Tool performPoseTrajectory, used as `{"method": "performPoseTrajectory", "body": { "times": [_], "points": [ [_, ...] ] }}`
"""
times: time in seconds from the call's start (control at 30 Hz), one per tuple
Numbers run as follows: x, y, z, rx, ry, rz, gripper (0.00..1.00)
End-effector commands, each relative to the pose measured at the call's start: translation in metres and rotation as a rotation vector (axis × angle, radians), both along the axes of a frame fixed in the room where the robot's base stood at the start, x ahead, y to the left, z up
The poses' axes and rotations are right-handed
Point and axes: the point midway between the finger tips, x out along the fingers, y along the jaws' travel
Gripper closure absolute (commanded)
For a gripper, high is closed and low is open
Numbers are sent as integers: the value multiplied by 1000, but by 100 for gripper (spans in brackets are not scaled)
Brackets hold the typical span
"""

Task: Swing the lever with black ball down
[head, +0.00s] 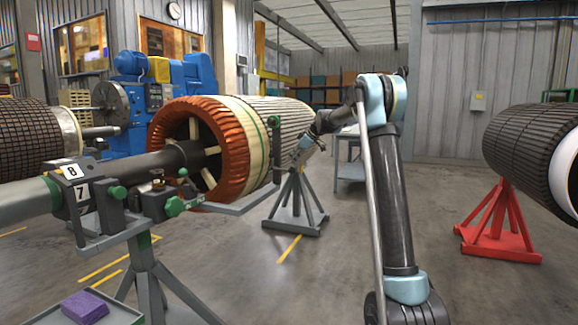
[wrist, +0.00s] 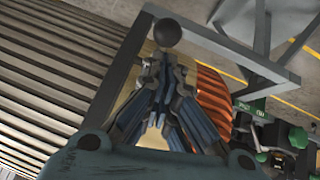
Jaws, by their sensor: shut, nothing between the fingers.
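The black ball (wrist: 168,33) shows at the top of the wrist view, by the corner where grey bars (wrist: 215,45) meet. The fingertips of my gripper (wrist: 165,65) are shut and empty, just below the ball in that picture. I cannot tell whether they touch it. In the head view my gripper (head: 291,164) is small, at the right side of the large rotor, near an upright grey bar (head: 276,155) with a green knob on top. A flat grey arm (head: 255,201) runs from its foot toward the stand. I cannot make out the black ball in the head view.
The rotor (head: 195,125) with copper end windings lies on its shaft, close to my gripper. A grey stand (head: 145,275) with green knobs supports the shaft. A purple block (head: 85,306) lies on a tray. Another rotor (head: 530,140) rests on a red stand (head: 499,230).

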Motion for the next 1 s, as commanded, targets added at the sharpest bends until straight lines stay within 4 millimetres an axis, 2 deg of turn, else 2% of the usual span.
{"method": "performPoseTrajectory", "body": {
  "times": [0.1,0.33,0.83,1.0],
  "points": [
    [-6,-11,16,1,0,1,100],
    [-13,-23,35,4,-1,7,100],
    [-17,-22,40,3,0,10,100],
    [-39,-34,42,-4,30,-24,100]
  ]
}}
